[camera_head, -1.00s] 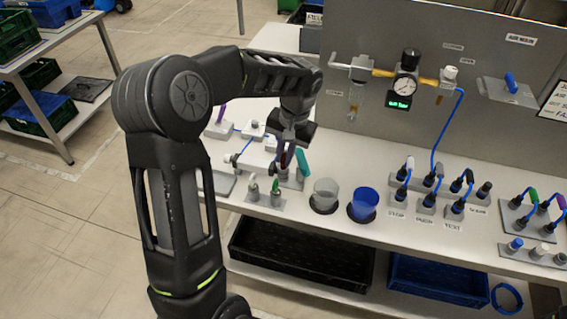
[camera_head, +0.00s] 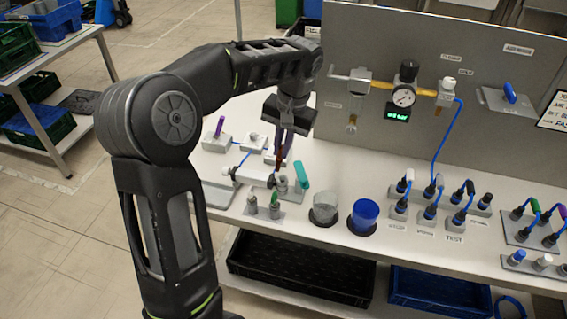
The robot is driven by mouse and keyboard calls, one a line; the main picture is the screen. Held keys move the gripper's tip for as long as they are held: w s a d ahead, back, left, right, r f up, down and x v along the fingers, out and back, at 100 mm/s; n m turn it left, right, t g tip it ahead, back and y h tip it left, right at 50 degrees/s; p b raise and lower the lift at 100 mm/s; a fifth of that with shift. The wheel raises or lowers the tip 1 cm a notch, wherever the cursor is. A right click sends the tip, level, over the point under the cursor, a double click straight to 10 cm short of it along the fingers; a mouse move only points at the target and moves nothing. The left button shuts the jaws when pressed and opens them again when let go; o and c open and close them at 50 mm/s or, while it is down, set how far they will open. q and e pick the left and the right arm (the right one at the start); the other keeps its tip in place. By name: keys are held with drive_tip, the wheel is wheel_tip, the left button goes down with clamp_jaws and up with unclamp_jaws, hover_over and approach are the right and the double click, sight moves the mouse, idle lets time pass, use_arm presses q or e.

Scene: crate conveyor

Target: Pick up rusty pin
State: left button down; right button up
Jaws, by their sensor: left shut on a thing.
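My left gripper (camera_head: 286,128) points down above the white fixture area of the bench and is shut on the rusty pin (camera_head: 280,147). The pin is a thin reddish-brown piece hanging below the jaws. Its upper part is hidden between the fingers. Its lower end shows just above or in front of the small grey holder (camera_head: 282,185); I cannot tell whether they touch. My right gripper is not in view.
A teal-handled piece (camera_head: 301,176) stands right of the holder. A clear cup (camera_head: 325,206) and a blue cup (camera_head: 364,214) stand at the bench front. A grey panel with a pressure gauge (camera_head: 403,96) rises behind. Black (camera_head: 300,270) and blue crates (camera_head: 440,288) sit below.

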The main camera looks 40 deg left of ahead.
use_arm(q)
drive_tip(key=shift+d+r, duration=0.1)
drive_tip(key=shift+r, duration=1.45)
drive_tip(key=shift+s+a+r+t, duration=0.15)
drive_tip(key=shift+a+t, duration=0.15)
drive_tip(key=shift+a, duration=0.1)
drive_tip(key=s+a+n+g+y+p, duration=0.1)
drive_tip(key=s+a+n+y+p, duration=0.2)
drive_tip(key=s+a+n, duration=0.9)
drive_tip(key=a+n, duration=0.1)
drive_tip(key=n, duration=0.6)
drive_tip(key=shift+g, duration=0.4)
drive_tip(key=shift+s, duration=0.1)
